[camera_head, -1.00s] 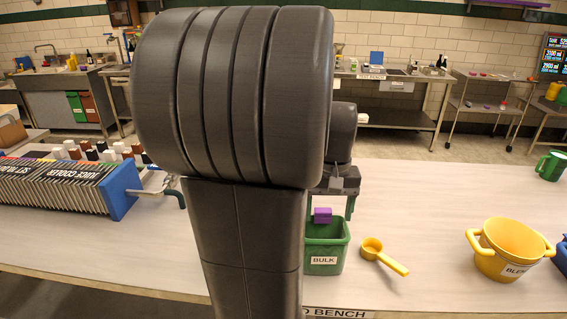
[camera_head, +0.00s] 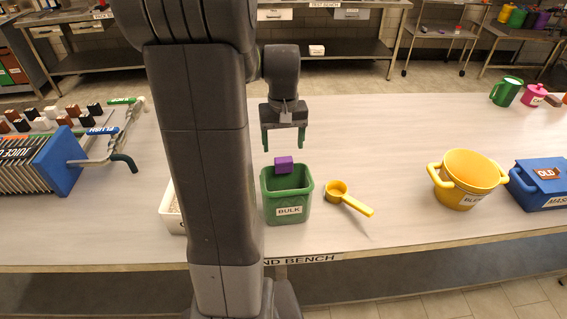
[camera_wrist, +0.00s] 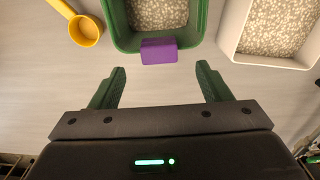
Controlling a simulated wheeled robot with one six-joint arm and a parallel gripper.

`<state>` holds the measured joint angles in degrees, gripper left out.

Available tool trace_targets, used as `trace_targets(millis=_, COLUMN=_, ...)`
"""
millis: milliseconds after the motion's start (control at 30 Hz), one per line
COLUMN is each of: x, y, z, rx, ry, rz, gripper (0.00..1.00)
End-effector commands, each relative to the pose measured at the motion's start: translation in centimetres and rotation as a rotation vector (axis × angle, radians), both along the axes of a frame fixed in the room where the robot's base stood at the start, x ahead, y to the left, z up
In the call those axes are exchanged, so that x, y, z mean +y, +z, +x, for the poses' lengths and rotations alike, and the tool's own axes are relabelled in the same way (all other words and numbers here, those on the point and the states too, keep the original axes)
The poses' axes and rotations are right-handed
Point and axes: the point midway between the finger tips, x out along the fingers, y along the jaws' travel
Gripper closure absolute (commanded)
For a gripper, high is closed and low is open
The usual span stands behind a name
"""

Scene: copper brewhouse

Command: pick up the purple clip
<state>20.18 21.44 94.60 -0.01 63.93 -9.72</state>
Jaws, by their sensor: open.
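The purple clip (camera_head: 284,164) is a small block on the far rim of the green BULK bin (camera_head: 288,211). In the wrist view the clip (camera_wrist: 158,51) sits over the bin's near wall, with grainy material in the bin behind it. My gripper (camera_head: 284,146) is just behind and above the bin in the head view, pointing down. Its two green fingers (camera_wrist: 160,76) are spread apart and empty in the wrist view. The clip lies ahead of them, roughly centred between the fingertips, and no finger appears to touch it.
A yellow scoop (camera_head: 347,198) lies right of the bin. A white bin (camera_wrist: 226,46) of grain stands beside the green one. A yellow two-handled pot (camera_head: 466,181) and a blue box (camera_head: 541,185) stand farther right. A plate cooler (camera_head: 42,160) is at left.

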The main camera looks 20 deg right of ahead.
Motion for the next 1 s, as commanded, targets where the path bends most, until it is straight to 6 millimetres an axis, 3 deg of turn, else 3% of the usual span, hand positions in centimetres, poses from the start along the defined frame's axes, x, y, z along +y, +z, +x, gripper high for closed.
trace_targets(millis=300, x=-0.1, y=-4.3, z=-0.2, rx=0.005, ry=0.0, rz=0.002, gripper=0.29)
trace_targets(millis=633, x=-0.1, y=-5.0, z=-0.1, rx=0.0, ry=0.0, rz=0.0, gripper=0.29)
trace_targets(millis=867, x=-0.1, y=-5.0, z=-0.1, rx=0.0, ry=0.0, rz=0.0, gripper=0.74)
trace_targets(millis=1000, x=-0.1, y=-5.0, z=-0.1, rx=0.0, ry=0.0, rz=0.0, gripper=0.77)
